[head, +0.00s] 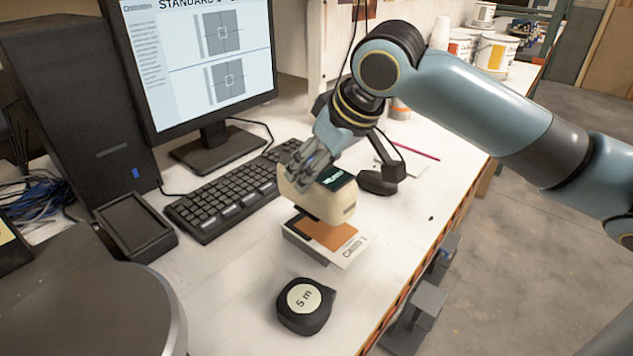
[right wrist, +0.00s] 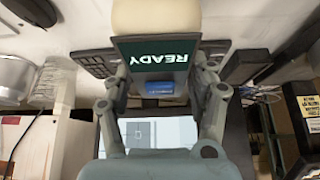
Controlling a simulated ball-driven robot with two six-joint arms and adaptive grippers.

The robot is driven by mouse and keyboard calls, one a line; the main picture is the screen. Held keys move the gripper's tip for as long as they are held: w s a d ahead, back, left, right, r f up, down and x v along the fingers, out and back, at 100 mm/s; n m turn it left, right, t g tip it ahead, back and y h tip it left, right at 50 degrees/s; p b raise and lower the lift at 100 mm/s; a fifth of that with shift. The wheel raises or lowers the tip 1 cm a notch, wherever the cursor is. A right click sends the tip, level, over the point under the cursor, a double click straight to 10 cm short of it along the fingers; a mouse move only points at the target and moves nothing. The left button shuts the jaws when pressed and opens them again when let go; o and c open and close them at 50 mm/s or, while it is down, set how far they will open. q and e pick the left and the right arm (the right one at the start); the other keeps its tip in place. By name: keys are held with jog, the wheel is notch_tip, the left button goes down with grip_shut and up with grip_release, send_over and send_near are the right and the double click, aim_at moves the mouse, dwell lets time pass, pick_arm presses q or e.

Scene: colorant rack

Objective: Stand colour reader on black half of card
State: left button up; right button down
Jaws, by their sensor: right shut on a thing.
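The colour reader (head: 321,199) is a cream, rounded device with a dark screen. My right gripper (head: 312,172) is shut on it from above. In the right wrist view, the two fingers of the gripper (right wrist: 162,92) flank the reader (right wrist: 166,18), whose screen reads READY upside down. The white card (head: 345,256) lies on the desk under the reader, with an orange-brown patch and some darker area at its left. The reader covers part of the card's far side. I cannot tell whether its base touches the card. My left gripper is not in view.
A black tape measure (head: 304,306) lies in front of the card. A keyboard (head: 235,190) and monitor (head: 205,75) stand behind left, a black tray (head: 135,223) at the left. A black stand (head: 378,182) and pink pencil (head: 416,151) are beyond the reader. The desk's right edge is near.

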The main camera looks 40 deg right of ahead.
jog(key=shift+f, duration=1.55)
jog(key=shift+c, duration=1.9)
grip_release()
jog(key=shift+f, duration=0.15)
jog(key=p+v, duration=0.2)
jog(key=v, duration=0.8)
jog(key=shift+s+d+r, duration=0.1)
jog(key=shift+s+r, duration=0.05)
jog(key=shift+r, duration=0.2)
jog(key=shift+p+v, duration=0.5)
jog(key=shift+v, duration=0.3)
jog(key=shift+s+f, duration=0.1)
